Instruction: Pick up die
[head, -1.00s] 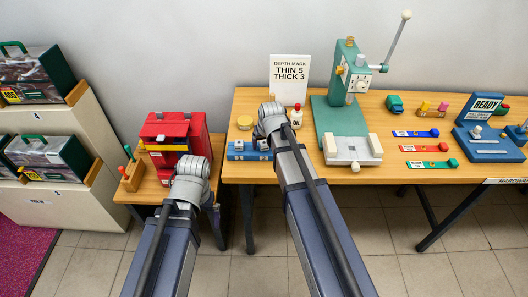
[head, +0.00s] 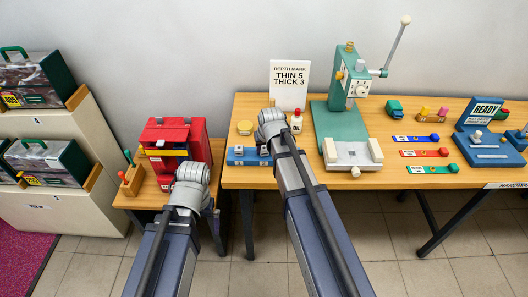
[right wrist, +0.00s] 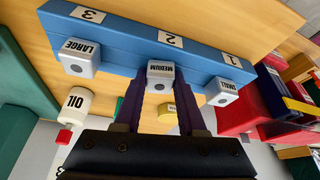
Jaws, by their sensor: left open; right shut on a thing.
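A blue rack (head: 238,155) lies at the front left of the right-hand table. In the right wrist view the rack (right wrist: 120,38) has slots marked 3, 2 and 1. A LARGE die (right wrist: 78,62), a MEDIUM die (right wrist: 160,72) and a SMALL die (right wrist: 222,91) sit along its edge. My right gripper (right wrist: 161,84) has its purple fingers shut on the MEDIUM die, in line with the other two at slot 2. In the head view my right gripper (head: 270,128) is mostly hidden by its wrist. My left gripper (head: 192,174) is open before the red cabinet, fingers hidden.
A red cabinet (head: 172,132) stands on a small table at left. An OIL bottle (head: 297,122), a yellow-lidded jar (head: 245,128) and a depth sign (head: 289,82) are close behind the rack. A green press (head: 345,110) stands to the right.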

